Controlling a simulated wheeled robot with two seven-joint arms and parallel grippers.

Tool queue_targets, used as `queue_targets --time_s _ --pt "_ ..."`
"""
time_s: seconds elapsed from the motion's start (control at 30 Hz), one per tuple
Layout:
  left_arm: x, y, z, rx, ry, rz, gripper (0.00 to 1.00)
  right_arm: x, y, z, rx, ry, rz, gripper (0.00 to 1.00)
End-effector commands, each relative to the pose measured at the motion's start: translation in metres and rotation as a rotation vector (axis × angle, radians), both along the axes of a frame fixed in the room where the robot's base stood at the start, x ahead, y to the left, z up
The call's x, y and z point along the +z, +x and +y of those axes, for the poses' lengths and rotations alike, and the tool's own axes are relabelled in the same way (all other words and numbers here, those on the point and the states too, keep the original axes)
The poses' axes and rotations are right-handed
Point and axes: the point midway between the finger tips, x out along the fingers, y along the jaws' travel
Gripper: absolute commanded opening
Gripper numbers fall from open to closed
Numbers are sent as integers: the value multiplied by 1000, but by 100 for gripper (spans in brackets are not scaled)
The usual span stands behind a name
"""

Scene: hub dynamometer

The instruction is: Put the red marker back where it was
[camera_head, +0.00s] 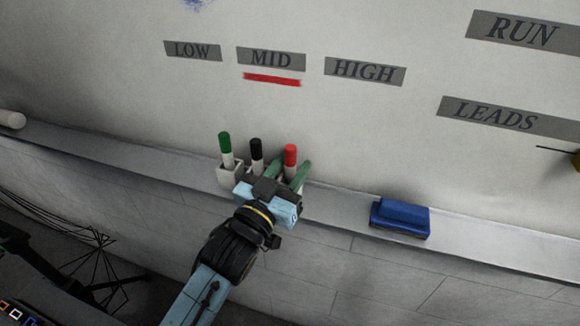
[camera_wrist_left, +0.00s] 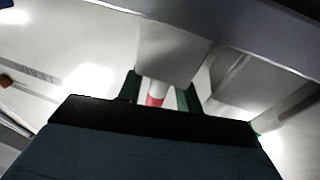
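The red marker (camera_head: 290,155) stands upright, red cap up, at the right end of the marker holder (camera_head: 230,175) on the ledge. My left gripper (camera_head: 289,172) is at this marker, its two green fingers on either side of it. In the left wrist view the red marker (camera_wrist_left: 155,97) shows between the fingers (camera_wrist_left: 162,92), with gaps on both sides, so the gripper looks open around it. The gripper hides the marker's lower part and much of the holder in the head view. My right gripper is not in view.
A green marker (camera_head: 225,148) and a black marker (camera_head: 256,153) stand in the holder to the left. A blue eraser (camera_head: 400,216) lies on the ledge (camera_head: 340,202) to the right. A red line (camera_head: 272,79) is under the MID label (camera_head: 271,59) on the whiteboard.

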Motion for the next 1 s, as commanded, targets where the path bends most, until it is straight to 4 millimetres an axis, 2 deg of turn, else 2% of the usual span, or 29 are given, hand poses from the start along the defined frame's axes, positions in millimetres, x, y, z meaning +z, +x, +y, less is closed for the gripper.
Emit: queue_targets --time_s 0.37,0.53,0.8,1.0 --pt "4 0 0 0 0 -1 40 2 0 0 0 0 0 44" --pt "-3 -21 12 0 1 2 40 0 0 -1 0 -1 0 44" --pt "-13 -71 40 0 1 3 40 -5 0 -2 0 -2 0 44" --pt "-17 -95 54 0 0 2 40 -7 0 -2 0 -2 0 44"
